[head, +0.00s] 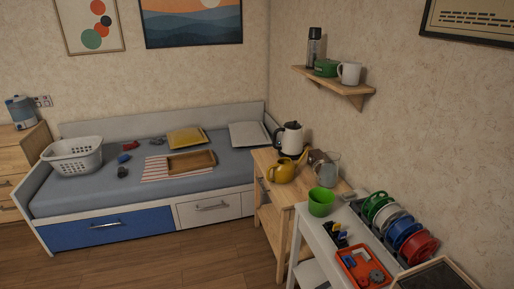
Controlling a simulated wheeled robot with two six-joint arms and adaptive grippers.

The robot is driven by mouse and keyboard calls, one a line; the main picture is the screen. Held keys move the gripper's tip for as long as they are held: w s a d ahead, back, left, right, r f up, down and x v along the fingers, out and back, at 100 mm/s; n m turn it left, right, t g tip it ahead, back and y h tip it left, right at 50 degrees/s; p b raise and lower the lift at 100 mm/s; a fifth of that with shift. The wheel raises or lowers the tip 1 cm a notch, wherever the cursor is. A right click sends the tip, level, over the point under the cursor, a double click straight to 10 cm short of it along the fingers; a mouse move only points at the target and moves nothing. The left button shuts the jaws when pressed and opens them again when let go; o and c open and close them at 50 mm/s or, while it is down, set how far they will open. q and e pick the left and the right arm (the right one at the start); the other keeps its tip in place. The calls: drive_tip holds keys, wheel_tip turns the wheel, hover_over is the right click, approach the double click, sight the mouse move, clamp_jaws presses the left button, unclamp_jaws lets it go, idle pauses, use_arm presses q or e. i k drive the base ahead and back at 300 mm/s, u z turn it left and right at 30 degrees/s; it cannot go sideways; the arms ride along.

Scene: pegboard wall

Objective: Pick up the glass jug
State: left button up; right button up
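A clear, see-through vessel that looks like the glass jug (327,176) stands on the wooden side table (268,158) near its right front corner, close to the wall. It appears upright. A brownish, shiny container (317,158) is just behind it and partly overlaps it. A yellow teapot (281,173) is to its left, and a white and black kettle (291,139) stands behind. Neither of my grippers shows in the head view.
A white table (329,235) in front holds a green cup (320,203), a rack of coloured spools (398,228) and an orange tray (361,268). A wall shelf (340,86) hangs above. A daybed (120,199) stands left. The wooden floor (180,270) in front is clear.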

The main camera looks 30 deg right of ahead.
sight(328, 176)
drive_tip(key=i, duration=1.45)
drive_tip(key=z, duration=0.85)
drive_tip(key=i, duration=1)
drive_tip(key=z, duration=0.85)
